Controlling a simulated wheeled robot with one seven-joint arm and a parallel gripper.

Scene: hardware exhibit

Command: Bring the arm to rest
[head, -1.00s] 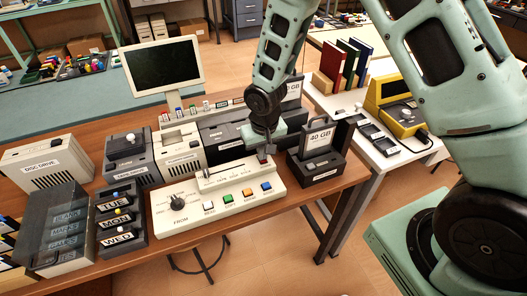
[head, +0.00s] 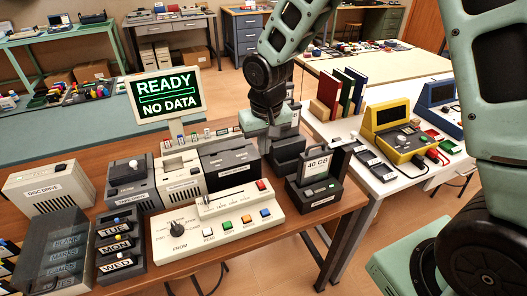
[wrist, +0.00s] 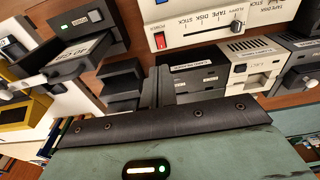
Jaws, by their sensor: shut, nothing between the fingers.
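My arm reaches down from the top of the head view to my gripper (head: 256,128), which hangs over the back of the brown table (head: 345,205), behind the cream console (head: 215,225). Its fingers are mostly hidden from the head camera, and it appears shut with nothing held. The console's red button (head: 262,185) is uncovered and apart from my gripper. The monitor (head: 166,97) reads READY, NO DATA.
A dark dock with a 40 GB cartridge (head: 316,165) stands right of the console. Grey and cream drives (head: 182,172) crowd behind it, with a day-labelled rack (head: 117,245) at left. A white table with a yellow device (head: 393,130) is at right. Floor shows between tables.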

